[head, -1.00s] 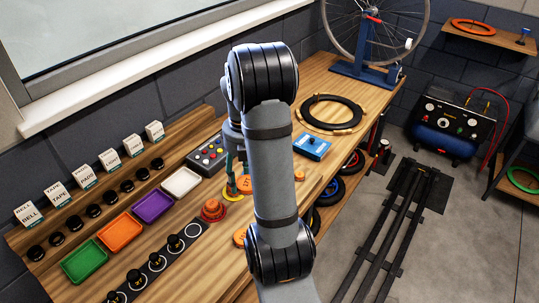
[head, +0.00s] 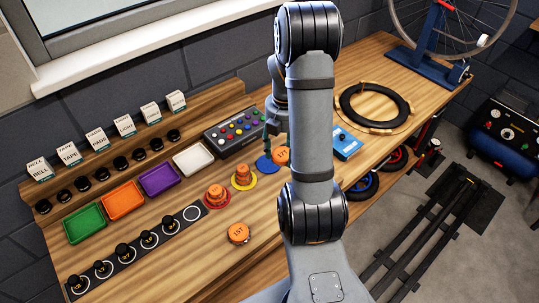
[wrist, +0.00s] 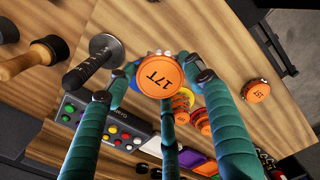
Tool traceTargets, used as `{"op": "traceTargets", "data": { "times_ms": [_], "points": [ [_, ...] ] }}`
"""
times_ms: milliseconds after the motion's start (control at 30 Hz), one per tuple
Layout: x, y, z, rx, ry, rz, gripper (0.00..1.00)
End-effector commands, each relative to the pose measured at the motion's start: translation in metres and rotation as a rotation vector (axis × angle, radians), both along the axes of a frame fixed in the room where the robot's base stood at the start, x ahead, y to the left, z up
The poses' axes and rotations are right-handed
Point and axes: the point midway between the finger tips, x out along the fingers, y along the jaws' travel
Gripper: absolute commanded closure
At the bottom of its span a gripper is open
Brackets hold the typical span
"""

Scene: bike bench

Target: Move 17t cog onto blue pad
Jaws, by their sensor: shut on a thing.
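The 17T cog (wrist: 160,76) is an orange disc with a dark label, held between the fingers of my gripper (wrist: 158,84) in the wrist view. In the head view, the cog (head: 281,156) shows just right of the blue pad (head: 264,163), partly behind my arm. My gripper (head: 270,138) is shut on the cog, over the pad's area. The blue pad (wrist: 131,70) is mostly hidden behind the cog and a finger in the wrist view. I cannot tell the gap between cog and pad.
Orange cogs sit on the yellow pad (head: 254,184) and red pad (head: 206,203). Another orange cog (head: 239,233) lies nearer on the bench. A button box (head: 236,130) stands behind, a blue box (head: 346,143) to the right. Bare wood lies in front.

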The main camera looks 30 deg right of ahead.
Motion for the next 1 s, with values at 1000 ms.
{"op": "traceTargets", "data": {
  "times_ms": [1000],
  "points": [
    [0.058, 0.016, -0.076, 0.000, -0.001, 0.001, 0.75]
  ]
}}
